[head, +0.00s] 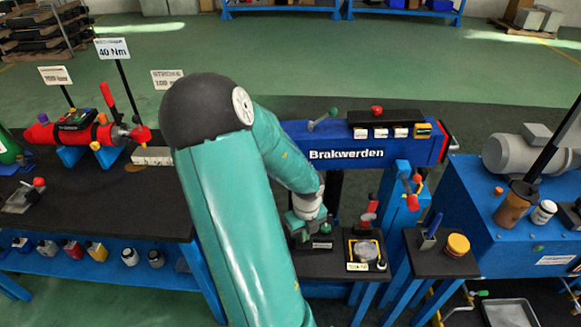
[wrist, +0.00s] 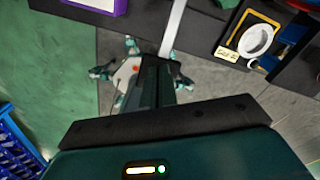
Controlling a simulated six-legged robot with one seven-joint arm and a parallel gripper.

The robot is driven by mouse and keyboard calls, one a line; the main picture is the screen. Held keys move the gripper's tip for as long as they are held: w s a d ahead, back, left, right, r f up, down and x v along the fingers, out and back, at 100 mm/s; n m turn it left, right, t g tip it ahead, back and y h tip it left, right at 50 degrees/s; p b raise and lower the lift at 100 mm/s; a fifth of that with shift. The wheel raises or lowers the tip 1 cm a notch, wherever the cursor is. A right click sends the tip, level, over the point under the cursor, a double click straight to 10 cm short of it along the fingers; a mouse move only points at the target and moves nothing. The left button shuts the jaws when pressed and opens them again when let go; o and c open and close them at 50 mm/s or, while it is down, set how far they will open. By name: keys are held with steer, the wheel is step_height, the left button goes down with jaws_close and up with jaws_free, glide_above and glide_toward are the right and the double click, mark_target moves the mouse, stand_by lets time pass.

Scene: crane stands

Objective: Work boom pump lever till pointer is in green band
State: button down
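The blue boom (head: 346,153) lettered "Brakwerden" stands right of centre in the head view. A grey lever with a green tip (head: 324,119) rises from its top. A red-handled lever (head: 410,193) hangs near its right end; I cannot tell which one is the pump lever. A small green and yellow panel (head: 423,130) sits on the boom's upper right; no pointer or green band can be made out. My gripper (head: 308,222) is below the boom's left part, apart from both levers. Its fingers are not clear in either view.
A low dark shelf below the boom carries a yellow-framed tray with a round item (head: 365,250), also in the wrist view (wrist: 257,40). A dark bench (head: 105,195) stands left. A blue unit with a grey motor (head: 520,153) and black lever (head: 556,140) stands right. Green floor lies behind.

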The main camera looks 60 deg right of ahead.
steer(key=shift+f, duration=1.65)
steer(key=shift+r, duration=4.85)
steer(key=shift+f, duration=0.1)
